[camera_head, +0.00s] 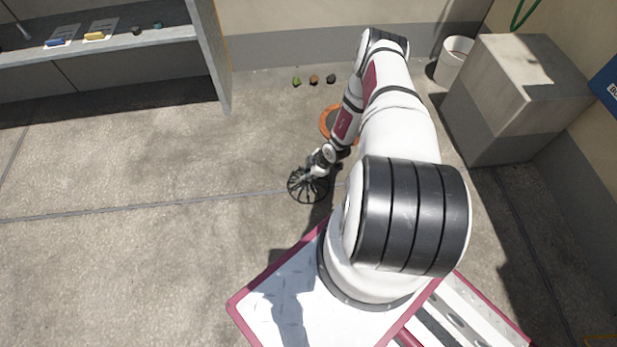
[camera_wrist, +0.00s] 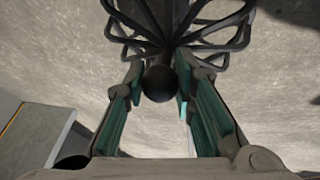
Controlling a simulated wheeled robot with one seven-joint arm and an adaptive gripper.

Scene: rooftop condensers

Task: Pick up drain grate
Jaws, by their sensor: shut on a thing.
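The drain grate (camera_head: 308,187) is a round black cage of curved bars. In the head view it is at the end of my arm, over the concrete floor. My gripper (camera_head: 318,172) is at its upper side, partly hiding it. In the wrist view the curved bars of the drain grate (camera_wrist: 190,32) fan out beyond the fingertips. A dark round knob sits between the teal-padded fingers of my gripper (camera_wrist: 160,84), which are shut on it. I cannot tell how far the grate is from the floor.
An orange ring (camera_head: 327,120) lies on the floor behind my arm. Several small objects (camera_head: 314,80) lie near the back wall. A concrete block (camera_head: 520,95) and white bucket (camera_head: 454,60) stand at right. A shelf (camera_head: 100,45) is at back left. The left floor is clear.

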